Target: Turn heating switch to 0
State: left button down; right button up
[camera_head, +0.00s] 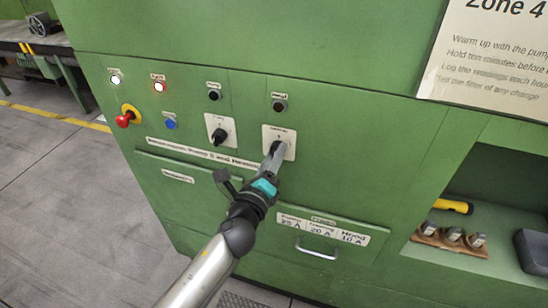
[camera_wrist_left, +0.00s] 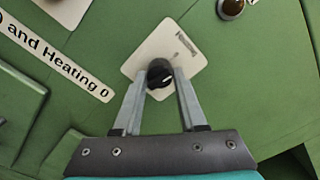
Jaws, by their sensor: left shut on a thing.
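The heating switch is a black rotary knob (camera_wrist_left: 160,74) on a white square plate (camera_head: 286,138) on the green machine panel. My left gripper (camera_head: 275,151) reaches up to this plate; in the left wrist view its two fingers (camera_wrist_left: 158,88) are closed on the knob, one on each side. A pale mark shows on the knob's face in the wrist view, slanted. In the head view the knob is mostly hidden by the fingers. The plate's lettering is too small to read. My right gripper is not in view.
A second black knob (camera_head: 219,136) sits on a plate to the left. A red emergency button (camera_head: 124,119) and blue button (camera_head: 170,124) are farther left. A drawer handle (camera_head: 316,249) is below. A recess at right holds a yellow torch (camera_head: 452,205).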

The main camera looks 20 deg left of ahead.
pick_arm(q)
jog(key=shift+n, duration=0.9)
jog(key=shift+c, duration=2.3)
grip_release()
jog(key=shift+s, duration=0.15)
jog(key=s+b, duration=0.3)
jog(key=s, duration=1.2)
jog(key=shift+a, duration=0.25)
